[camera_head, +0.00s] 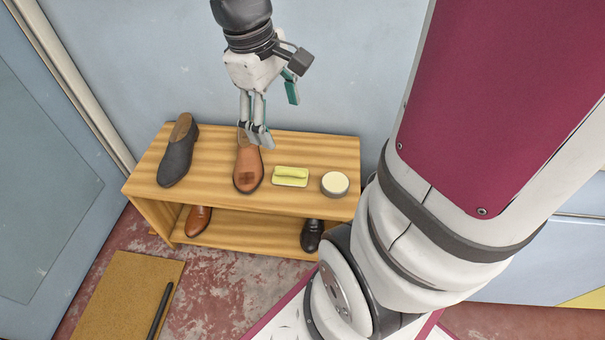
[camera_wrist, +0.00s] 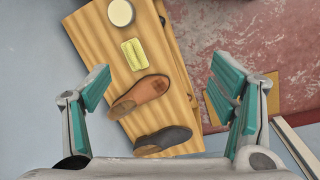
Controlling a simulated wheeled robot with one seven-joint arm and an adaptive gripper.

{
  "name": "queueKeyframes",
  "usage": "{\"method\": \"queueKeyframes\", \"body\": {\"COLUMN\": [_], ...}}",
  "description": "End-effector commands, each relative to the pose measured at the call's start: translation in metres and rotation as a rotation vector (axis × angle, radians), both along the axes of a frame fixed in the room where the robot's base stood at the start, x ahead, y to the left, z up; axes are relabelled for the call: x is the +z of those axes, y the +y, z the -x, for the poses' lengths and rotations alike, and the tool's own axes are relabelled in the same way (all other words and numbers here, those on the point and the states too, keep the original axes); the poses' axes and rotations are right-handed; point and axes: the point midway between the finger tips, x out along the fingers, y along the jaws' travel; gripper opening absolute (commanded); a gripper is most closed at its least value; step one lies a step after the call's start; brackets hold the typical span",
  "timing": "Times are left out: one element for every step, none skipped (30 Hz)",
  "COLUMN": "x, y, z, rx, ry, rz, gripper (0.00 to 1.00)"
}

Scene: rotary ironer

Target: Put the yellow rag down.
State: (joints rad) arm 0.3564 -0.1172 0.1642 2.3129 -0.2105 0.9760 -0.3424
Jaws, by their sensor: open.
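The yellow rag (camera_head: 291,177) lies folded on the top of the wooden shelf (camera_head: 222,198), between a brown shoe (camera_head: 248,166) and a round tin (camera_head: 335,183). It also shows in the wrist view (camera_wrist: 133,54), flat and apart from my fingers. My gripper (camera_head: 262,139) hangs above the shelf top, over the back of the brown shoe and to the left of the rag. In the wrist view my gripper (camera_wrist: 157,95) has its teal-padded fingers spread wide with nothing between them touching the pads.
A dark shoe (camera_head: 178,152) stands at the shelf top's left end. A brown shoe (camera_head: 198,220) and a black shoe (camera_head: 312,234) sit on the lower shelf. A tan mat (camera_head: 118,290) with a dark rod (camera_head: 160,311) lies on the floor. The wall is close behind the shelf.

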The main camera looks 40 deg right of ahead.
Motion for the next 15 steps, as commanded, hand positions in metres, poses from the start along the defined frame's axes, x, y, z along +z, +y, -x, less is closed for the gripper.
{"method": "queueKeyframes", "body": {"x": [0.012,0.018,0.025,0.029,0.033,0.038,0.04,0.043,0.045,0.047,0.048,0.049,0.049,0.049,0.049], "y": [0.012,0.018,0.026,0.032,0.038,0.046,0.052,0.057,0.064,0.069,0.073,0.078,0.082,0.085,0.088], "z": [0.014,0.024,0.036,0.045,0.055,0.068,0.077,0.087,0.1,0.109,0.118,0.129,0.137,0.144,0.151], "rx": [-0.022,-0.041,-0.064,-0.079,-0.098,-0.12,-0.134,-0.15,-0.168,-0.181,-0.193,-0.207,-0.218,-0.225,-0.234], "ry": [-0.021,-0.028,-0.04,-0.048,-0.055,-0.066,-0.075,-0.082,-0.09,-0.096,-0.101,-0.106,-0.109,-0.111,-0.115], "rz": [0.001,-0.002,-0.008,-0.013,-0.021,-0.032,-0.041,-0.051,-0.066,-0.079,-0.091,-0.107,-0.12,-0.13,-0.144], "gripper": [0.78,0.78,0.78,0.78,0.78,0.78,0.78,0.78,0.78,0.78,0.78,0.78,0.78,0.78,0.78]}}
